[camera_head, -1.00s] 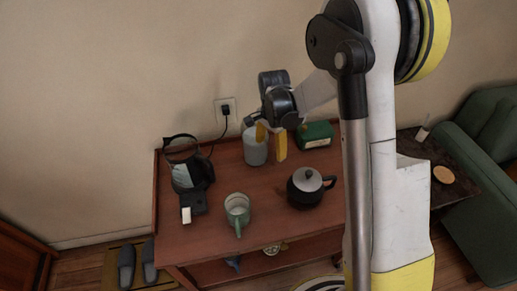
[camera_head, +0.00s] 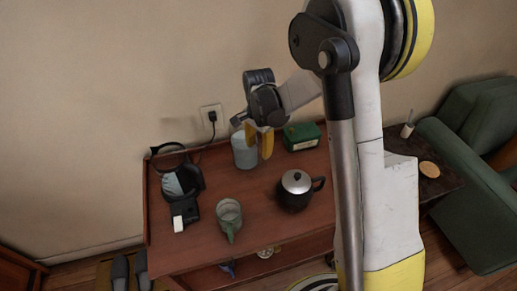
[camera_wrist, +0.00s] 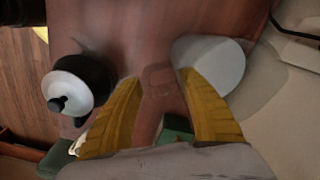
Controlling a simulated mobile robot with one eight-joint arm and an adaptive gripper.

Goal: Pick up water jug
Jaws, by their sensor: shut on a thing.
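A pale blue-grey, rounded container, which I take as the water jug (camera_head: 243,153), is at the back of the wooden table near the wall. My gripper (camera_head: 259,147) is at its right side, with yellow fingers pointing down, one overlapping the jug and the other just right of it. In the wrist view the jug (camera_wrist: 215,62) is partly covered by the right finger of my gripper (camera_wrist: 159,78). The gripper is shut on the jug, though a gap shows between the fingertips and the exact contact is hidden. The jug looks upright, and I cannot tell whether it is lifted.
A black kettle with a silver lid (camera_head: 296,187) stands right of the jug. The wall and outlet (camera_head: 211,117) are behind.

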